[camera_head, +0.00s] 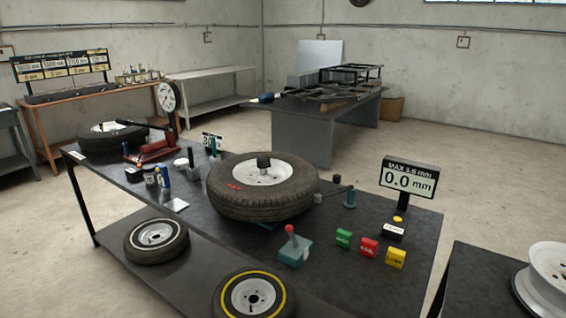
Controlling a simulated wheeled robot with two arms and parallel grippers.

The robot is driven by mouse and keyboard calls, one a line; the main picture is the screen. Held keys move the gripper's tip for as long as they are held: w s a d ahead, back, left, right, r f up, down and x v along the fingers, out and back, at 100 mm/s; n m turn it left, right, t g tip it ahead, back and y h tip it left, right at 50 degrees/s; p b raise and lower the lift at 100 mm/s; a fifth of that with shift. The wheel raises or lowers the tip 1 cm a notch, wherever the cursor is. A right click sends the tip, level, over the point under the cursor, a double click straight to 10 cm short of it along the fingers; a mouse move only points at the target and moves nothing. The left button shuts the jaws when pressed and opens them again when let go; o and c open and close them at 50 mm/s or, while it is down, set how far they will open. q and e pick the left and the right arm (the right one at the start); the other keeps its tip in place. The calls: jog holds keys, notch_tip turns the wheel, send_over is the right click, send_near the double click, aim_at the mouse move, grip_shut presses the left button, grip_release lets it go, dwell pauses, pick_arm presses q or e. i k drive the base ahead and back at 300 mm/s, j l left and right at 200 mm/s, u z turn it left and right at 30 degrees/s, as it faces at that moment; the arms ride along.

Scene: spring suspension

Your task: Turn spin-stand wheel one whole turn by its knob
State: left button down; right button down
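The spin-stand wheel (225,205), a black tyre on a white rim, lies flat on a stand near the middle of the dark bench. A black knob (264,160) stands up near the rim's far side. Small red marks (234,187) show on the tyre's left upper side. The stand under the wheel is mostly hidden by the tyre. A display (409,181) to the right reads "MAX 1.5 mm" and "0.0 mm". Neither of my grippers is in view, and nothing is touching the wheel or knob.
A teal box with a red-topped lever (293,250) stands in front of the wheel. Green (344,238), red (369,247) and yellow (396,257) blocks sit right of it. Tools and a dial gauge (168,97) crowd the left. The bench's front right (370,290) is clear.

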aim_at(288, 185)
jog(key=i+j+u, duration=0.15)
jog(key=i+j, duration=0.5)
jog(key=i, duration=0.05)
